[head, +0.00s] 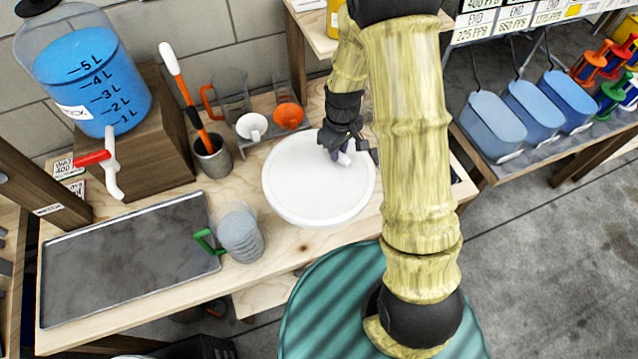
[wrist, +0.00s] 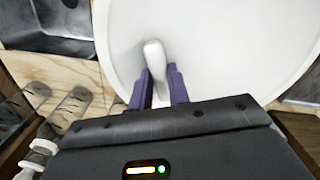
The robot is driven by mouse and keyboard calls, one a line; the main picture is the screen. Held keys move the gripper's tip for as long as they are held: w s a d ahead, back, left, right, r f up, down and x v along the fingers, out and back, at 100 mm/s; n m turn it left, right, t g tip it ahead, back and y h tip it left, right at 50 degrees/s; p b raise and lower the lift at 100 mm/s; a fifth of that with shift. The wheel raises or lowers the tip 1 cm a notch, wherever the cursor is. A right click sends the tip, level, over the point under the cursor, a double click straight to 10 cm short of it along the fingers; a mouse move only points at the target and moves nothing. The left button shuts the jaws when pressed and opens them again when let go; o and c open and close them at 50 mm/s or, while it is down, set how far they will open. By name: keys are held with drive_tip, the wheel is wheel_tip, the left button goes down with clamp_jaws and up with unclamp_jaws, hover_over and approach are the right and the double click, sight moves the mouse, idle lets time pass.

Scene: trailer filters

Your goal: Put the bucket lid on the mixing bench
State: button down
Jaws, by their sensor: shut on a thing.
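The bucket lid (head: 310,190) is a round white disc with a raised rim and a small white handle; it also fills much of the wrist view (wrist: 230,50). My gripper (head: 343,154) is at the lid's upper right part in the head view. In the wrist view its purple fingers (wrist: 158,88) are shut on the lid's white handle (wrist: 154,58). The lid appears over the wooden mixing bench (head: 255,180); I cannot tell whether it touches the top. The part of the bench under the lid is hidden.
A blue water tank (head: 92,80) stands at the left.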

wheel_tip(320, 180, down, 4)
drive_tip(key=shift+w+f+p, duration=0.1)
drive_tip(key=shift+w+p, duration=0.05)
drive_tip(key=shift+p, duration=0.15)
drive_tip(key=shift+d+f, duration=0.1)
drive_tip(key=shift+f+p, duration=0.35)
drive_tip(key=shift+f, duration=1.7)
drive_tip(key=shift+f, duration=0.1)
drive_tip(key=c, duration=1.3)
unclamp_jaws()
drive_tip(key=shift+c, duration=0.2)
